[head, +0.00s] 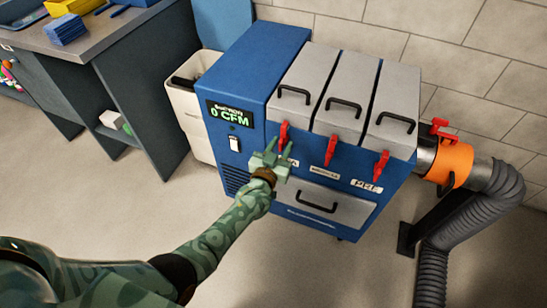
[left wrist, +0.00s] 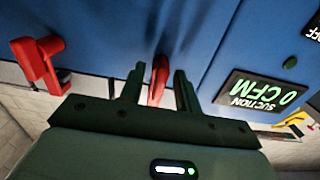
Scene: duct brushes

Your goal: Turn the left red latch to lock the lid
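The blue unit (head: 262,62) has three grey lids on top, each with a black handle. The left lid (head: 303,68) lies closed. Its left red latch (head: 283,132) hangs down at the front edge. My left gripper (head: 277,153) is at this latch, its arm coming in from the lower left. In the left wrist view the left latch (left wrist: 160,75) lies between the two fingers of my left gripper (left wrist: 159,84). The fingers are apart, with gaps visible beside the latch. My right gripper is not in view.
The middle latch (head: 331,149) and right latch (head: 381,164) also hang down. The middle latch (left wrist: 38,62) is beside the gripper in the wrist view. The display (head: 231,114) reads 0 CFM. An orange collar (head: 454,163) and grey hose stand right. Open floor lies in front.

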